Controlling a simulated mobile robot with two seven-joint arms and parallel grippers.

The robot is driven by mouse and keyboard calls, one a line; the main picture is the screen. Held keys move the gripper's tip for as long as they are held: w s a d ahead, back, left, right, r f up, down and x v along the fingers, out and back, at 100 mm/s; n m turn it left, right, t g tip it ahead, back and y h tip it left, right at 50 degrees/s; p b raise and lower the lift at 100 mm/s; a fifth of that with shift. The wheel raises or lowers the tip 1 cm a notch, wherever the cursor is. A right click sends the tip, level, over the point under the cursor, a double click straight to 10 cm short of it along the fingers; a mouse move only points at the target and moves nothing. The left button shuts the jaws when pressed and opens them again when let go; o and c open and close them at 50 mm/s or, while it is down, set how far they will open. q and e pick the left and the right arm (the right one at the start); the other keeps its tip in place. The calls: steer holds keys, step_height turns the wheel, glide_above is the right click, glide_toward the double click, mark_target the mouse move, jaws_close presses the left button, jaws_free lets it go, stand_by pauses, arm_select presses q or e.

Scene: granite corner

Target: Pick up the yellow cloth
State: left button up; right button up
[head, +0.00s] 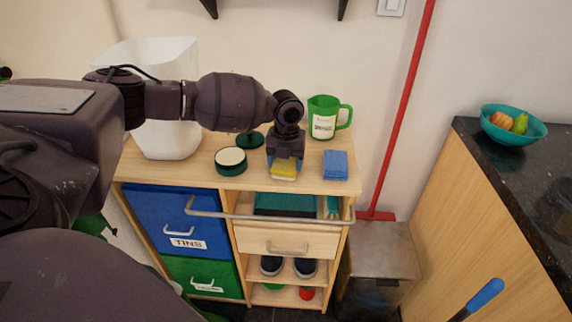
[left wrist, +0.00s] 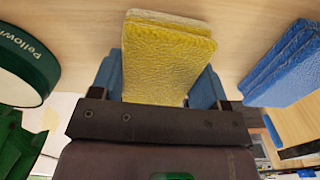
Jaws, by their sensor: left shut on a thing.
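The yellow cloth (head: 284,169) is a small folded pad at the front of the wooden cabinet top. It fills the middle of the left wrist view (left wrist: 165,60). My left gripper (head: 285,160) points down at it, with its blue fingers on either side of the cloth. In the left wrist view the gripper (left wrist: 162,88) is shut on the near part of the cloth. The far part sticks out beyond the fingers. I cannot tell whether the cloth is touching the wood.
A folded blue cloth (head: 335,165) lies to the right, a round green tin (head: 231,161) to the left. A green mug (head: 324,117) and a white bin (head: 165,140) stand behind. A metal rail (head: 275,216) runs along the cabinet front. A fruit bowl (head: 512,126) sits on the right counter.

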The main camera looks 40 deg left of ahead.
arm_select(q)
steer(key=shift+c, duration=0.6)
steer(key=shift+r, duration=0.2)
step_height(320, 180, up, 20)
steer(key=p, duration=0.2)
steer(key=shift+f, duration=0.15)
arm_select(e)
steer(key=shift+s+d+r, duration=0.15)
steer(key=shift+s+r, duration=0.2)
steer(key=shift+r, duration=0.3)
arm_select(q)
steer(key=shift+o, duration=1.4)
steer(key=shift+c, duration=0.6)
arm_select(e)
steer(key=shift+r, duration=0.1)
